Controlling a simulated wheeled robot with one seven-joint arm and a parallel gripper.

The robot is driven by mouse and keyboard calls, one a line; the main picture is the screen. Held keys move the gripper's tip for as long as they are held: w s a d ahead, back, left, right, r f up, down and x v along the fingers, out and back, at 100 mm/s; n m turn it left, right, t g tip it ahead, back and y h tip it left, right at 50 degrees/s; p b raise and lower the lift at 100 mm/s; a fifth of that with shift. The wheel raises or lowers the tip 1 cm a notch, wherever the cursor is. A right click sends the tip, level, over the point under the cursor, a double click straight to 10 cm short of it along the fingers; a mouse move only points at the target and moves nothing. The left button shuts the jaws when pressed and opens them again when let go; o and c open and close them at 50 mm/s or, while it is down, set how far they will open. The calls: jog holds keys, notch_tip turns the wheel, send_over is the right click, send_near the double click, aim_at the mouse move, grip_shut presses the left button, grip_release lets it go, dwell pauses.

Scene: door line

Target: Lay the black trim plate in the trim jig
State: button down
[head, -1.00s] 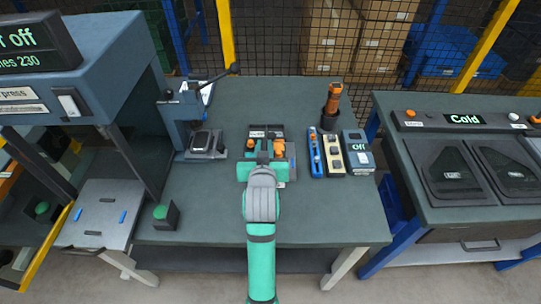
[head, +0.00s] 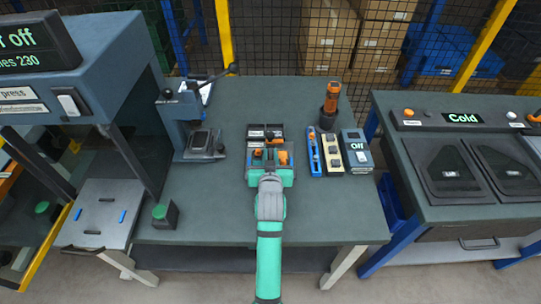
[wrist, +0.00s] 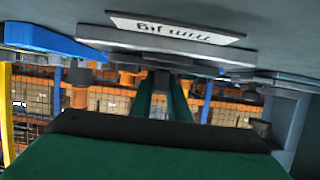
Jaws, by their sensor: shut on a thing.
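My gripper (head: 268,155) is over the middle of the bench in the head view, and my teal hand and arm cover much of what lies under it. In the wrist view, its two green fingers (wrist: 164,100) are close together, with a dark piece between them. This looks like the black trim plate (wrist: 161,84), but only a small part shows. Beyond the fingertips is the edge of a grey slab (wrist: 200,50) with a white label lying flat beside it, upside down; this appears to be the trim jig. Orange parts (head: 283,157) show beside my fingers. I cannot tell whether plate and jig touch.
A divided black tray (head: 265,130) stands just behind my gripper. To the right are a blue-and-beige pair of holders (head: 322,152), a grey box marked Off (head: 356,150) and an orange-handled tool (head: 331,98). A lever press (head: 200,140) stands left.

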jog(key=shift+f, duration=0.15)
jog(key=c, duration=1.7)
grip_release()
jog(key=shift+w+a, duration=0.1)
jog(key=v, duration=1.1)
jog(key=shift+s+r, duration=0.3)
jog(key=shift+s, duration=0.35)
jog(key=shift+w, duration=0.1)
